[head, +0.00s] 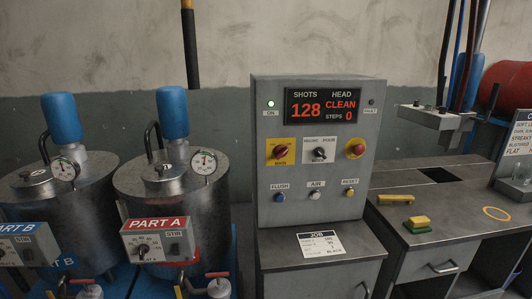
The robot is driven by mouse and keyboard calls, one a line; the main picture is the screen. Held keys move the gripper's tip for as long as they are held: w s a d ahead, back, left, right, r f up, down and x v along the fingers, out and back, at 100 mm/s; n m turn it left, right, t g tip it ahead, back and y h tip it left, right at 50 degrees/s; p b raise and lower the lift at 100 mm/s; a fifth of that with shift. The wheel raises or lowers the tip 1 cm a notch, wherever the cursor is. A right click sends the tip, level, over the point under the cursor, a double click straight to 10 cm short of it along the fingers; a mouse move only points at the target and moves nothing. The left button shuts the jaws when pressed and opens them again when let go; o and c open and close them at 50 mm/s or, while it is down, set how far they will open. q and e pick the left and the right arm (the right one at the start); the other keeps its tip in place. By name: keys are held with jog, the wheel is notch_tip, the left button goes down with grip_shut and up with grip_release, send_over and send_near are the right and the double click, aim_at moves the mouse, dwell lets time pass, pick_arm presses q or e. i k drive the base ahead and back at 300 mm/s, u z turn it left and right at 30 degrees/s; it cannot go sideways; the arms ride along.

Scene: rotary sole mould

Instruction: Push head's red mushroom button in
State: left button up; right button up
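A grey control box (318,205) stands in the middle of the head view. A red mushroom button (357,147) sits on a yellow plate at the right of its front face. I cannot tell from this angle how far in the button is. The box's display (320,105) reads SHOTS 128, HEAD CLEAN and STEPS 0. A red rotary knob (280,151) marked MAIN is at the left of the same row. A black selector knob (319,154) is between them. Neither of my grippers is in view.
Two steel tanks with blue tops stand left; the nearer carries a PART A box (158,240). Flush, air and reset buttons are below the knobs. Right is a bench (450,215) with a yellow-green block (417,223) and a yellow bar (396,198). The box front is unobstructed.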

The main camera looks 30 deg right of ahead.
aim_at(358, 150)
jog(key=z, duration=1.5)
jog(key=k, duration=0.65)
jog(key=z, duration=0.3)
jog(key=i, duration=0.55)
jog(key=z, duration=0.6)
jog(key=i, duration=0.7)
jog(key=z, duration=0.1)
